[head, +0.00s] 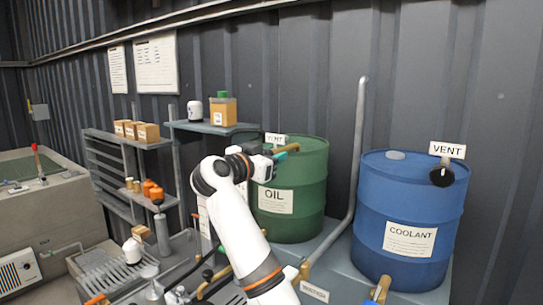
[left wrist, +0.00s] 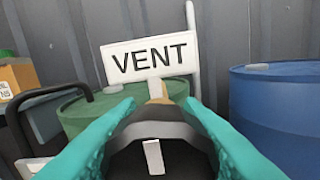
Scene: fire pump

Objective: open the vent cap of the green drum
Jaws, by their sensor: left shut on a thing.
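The green drum (head: 305,185), labelled OIL, stands against the wall in the head view. Its top also shows in the left wrist view (left wrist: 78,113). A white VENT sign (left wrist: 150,58) stands behind the vent cap (left wrist: 152,132), a black round cap with a white mark. My left gripper (head: 270,160) is at the top of the green drum. In the left wrist view its teal fingers are shut on the vent cap, one on each side. In the head view my gripper hides the cap. My right gripper is not in view.
A blue COOLANT drum (head: 415,205) with its own black vent cap (head: 441,176) stands to the right. A grey pipe (head: 357,150) rises between the drums. Shelves (head: 212,127) with a jug and boxes are on the left. Fittings crowd the lower left bench.

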